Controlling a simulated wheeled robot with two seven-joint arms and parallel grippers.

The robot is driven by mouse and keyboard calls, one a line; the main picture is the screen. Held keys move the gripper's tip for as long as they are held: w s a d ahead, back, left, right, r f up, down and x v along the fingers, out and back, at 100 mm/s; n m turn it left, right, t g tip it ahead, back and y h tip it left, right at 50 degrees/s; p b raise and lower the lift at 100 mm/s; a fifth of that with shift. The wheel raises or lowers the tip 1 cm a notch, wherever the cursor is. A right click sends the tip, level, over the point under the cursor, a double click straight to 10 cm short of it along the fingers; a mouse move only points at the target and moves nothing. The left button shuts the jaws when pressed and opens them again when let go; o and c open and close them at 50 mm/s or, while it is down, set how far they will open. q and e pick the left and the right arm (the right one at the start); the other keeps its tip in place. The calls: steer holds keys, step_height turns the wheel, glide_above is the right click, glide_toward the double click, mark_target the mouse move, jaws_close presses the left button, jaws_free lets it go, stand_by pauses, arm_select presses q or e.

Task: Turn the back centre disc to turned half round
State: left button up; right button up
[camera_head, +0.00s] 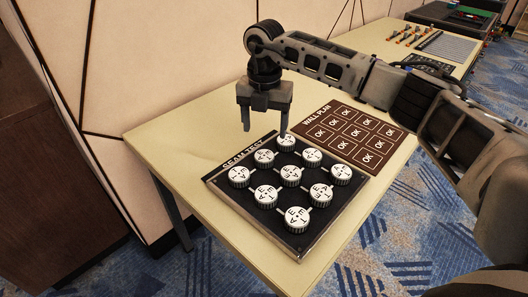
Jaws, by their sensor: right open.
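The dark "SEAM TEST" board (232,201) lies on the pale table and carries three rows of white-topped discs with black letters. The back centre disc (264,157) sits in the row along the title edge, between the back left disc (239,176) and the back right disc (286,142). Its lettering is too small to read its turn surely. My right gripper (265,129) is open and empty, fingers pointing down, above the back row. Its right fingertip shows close to the back right disc; whether they touch I cannot tell. My left gripper is not in view.
A brown "WALL PLAN" card (336,117) with cells marked "OK" lies right of the board. A panelled wall (170,60) stands behind the table. Farther along are small coloured items (408,34) and a grey ribbed panel (447,46). The table left of the board is bare.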

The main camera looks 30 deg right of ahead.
mark_target(264, 156)
step_height(264, 156, down, 9)
steer(key=shift+r, duration=0.1)
stand_by(0.3)
steer(key=c, duration=1)
